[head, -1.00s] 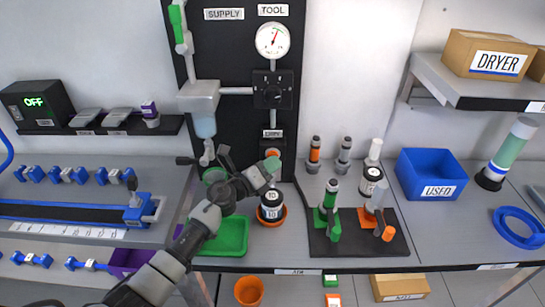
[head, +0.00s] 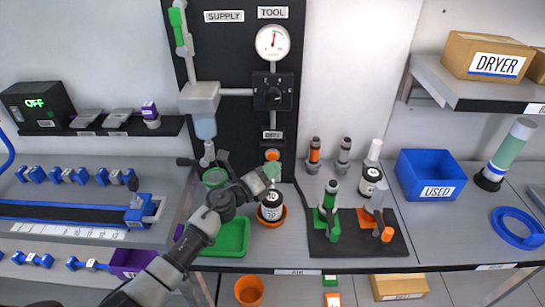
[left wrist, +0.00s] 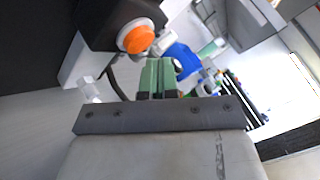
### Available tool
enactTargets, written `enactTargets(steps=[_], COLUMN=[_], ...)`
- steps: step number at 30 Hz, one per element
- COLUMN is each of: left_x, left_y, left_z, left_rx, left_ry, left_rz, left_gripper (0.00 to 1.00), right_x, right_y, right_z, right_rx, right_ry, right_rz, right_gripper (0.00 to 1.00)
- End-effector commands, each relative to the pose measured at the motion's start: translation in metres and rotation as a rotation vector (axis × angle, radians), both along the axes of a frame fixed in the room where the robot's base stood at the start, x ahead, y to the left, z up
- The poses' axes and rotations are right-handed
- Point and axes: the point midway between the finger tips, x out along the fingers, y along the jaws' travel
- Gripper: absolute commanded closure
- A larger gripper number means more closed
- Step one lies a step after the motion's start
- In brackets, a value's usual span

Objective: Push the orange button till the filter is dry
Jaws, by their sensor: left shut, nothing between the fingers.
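The orange button (head: 273,154) is on a dark box under a small label on the black panel. It also shows in the left wrist view (left wrist: 138,38), ahead of the fingers and up to the left. My left gripper (head: 272,169) is shut and empty, its green fingertips just below and in front of the button. In the left wrist view the fingertips (left wrist: 158,78) appear apart from the button. A blue-tinted clear bowl (head: 205,126) hangs under a grey block on the panel; I cannot tell whether it is the filter. My right gripper is not in view.
A black-and-white jar (head: 271,212) stands in an orange dish below my left gripper, beside a green tray (head: 232,238). A round gauge (head: 272,42) and black dial box (head: 273,91) are above. A black mat (head: 335,245) with tools lies to the right.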

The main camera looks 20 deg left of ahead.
Motion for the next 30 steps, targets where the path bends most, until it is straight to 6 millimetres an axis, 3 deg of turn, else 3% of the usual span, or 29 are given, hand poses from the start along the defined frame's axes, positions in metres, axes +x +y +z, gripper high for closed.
enactTargets(steps=[18,30], left_x=[-0.046,-0.048], left_y=[-0.013,-0.014], left_z=[0.0,0.0], left_rx=[0.001,0.0], left_ry=[0.001,0.001], left_rz=[-0.002,-0.001], left_gripper=[1.0,1.0], right_x=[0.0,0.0], right_y=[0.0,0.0], right_z=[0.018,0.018], right_rx=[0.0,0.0], right_ry=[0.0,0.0], right_rz=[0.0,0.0], right_gripper=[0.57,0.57])
